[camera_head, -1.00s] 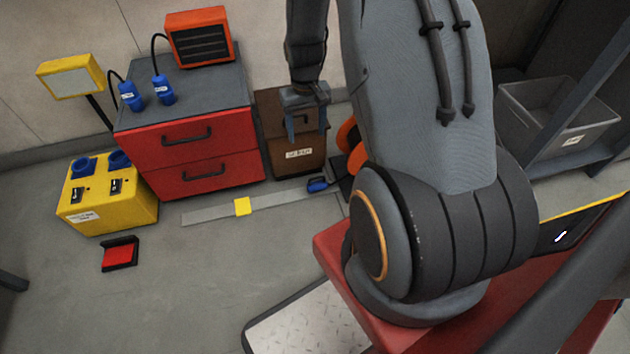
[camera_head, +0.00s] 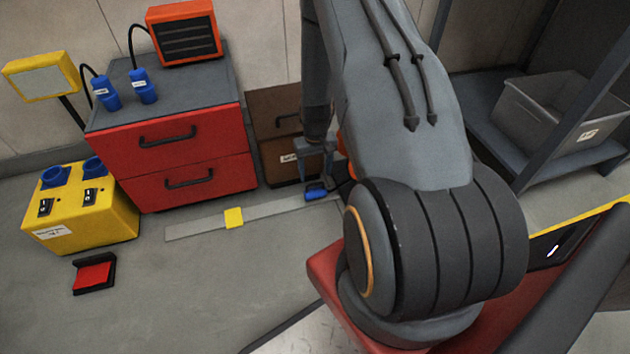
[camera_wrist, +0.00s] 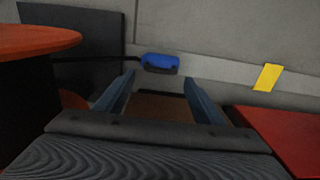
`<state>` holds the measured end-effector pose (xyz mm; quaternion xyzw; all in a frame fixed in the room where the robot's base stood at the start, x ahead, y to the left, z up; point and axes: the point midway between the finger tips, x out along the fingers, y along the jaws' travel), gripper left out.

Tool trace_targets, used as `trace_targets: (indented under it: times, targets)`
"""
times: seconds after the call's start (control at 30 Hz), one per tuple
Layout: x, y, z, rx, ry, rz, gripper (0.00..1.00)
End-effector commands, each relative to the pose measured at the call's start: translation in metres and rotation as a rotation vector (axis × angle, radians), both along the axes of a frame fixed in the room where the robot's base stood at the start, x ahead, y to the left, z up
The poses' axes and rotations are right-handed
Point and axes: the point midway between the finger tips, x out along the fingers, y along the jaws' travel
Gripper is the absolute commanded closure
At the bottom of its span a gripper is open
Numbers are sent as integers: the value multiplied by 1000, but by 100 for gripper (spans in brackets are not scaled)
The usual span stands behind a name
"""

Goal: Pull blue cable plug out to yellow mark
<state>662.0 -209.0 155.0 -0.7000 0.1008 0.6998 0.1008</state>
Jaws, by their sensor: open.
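A blue cable plug (camera_head: 316,191) lies at the right end of a flat grey strip (camera_head: 275,208) on the floor. In the wrist view the plug (camera_wrist: 160,62) has a dark cable running to the left from it. A yellow mark (camera_head: 234,218) crosses the strip left of the plug; in the wrist view the mark (camera_wrist: 268,77) lies to the right of the plug. My gripper (camera_head: 316,172) is open and empty above the plug. In the wrist view the plug lies ahead of my gripper (camera_wrist: 160,80), between the lines of its two fingers, apart from both.
A red drawer cabinet (camera_head: 165,150) and a brown cabinet (camera_head: 268,135) stand behind the strip. A yellow socket box (camera_head: 90,220) and a red pedal (camera_head: 94,275) are on the floor at left. The floor in front of the strip is clear.

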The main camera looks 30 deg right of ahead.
Motion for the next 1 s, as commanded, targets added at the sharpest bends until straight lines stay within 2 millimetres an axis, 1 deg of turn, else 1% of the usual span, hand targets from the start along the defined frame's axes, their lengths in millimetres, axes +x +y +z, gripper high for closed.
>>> trace_targets:
  times: [0.03, 0.2, 0.33, 0.53, 0.57, 0.6, 0.83, 0.87, 1.0]
  targets:
    - [0, 0, -12, 1, 2, 0, 37]
    - [0, 0, -35, 0, 1, 0, 37]
    - [0, 0, -42, 0, 0, 0, 37]
    - [0, 0, -42, 0, 0, 0, 37]
    - [0, 0, -41, 0, 0, 0, 39]
    - [0, 0, -41, 0, 0, 0, 46]
    - [0, 0, -41, 0, 0, 0, 85]
    - [0, 0, -41, 0, 0, 0, 87]
    - [0, 0, -41, 0, 0, -4, 88]
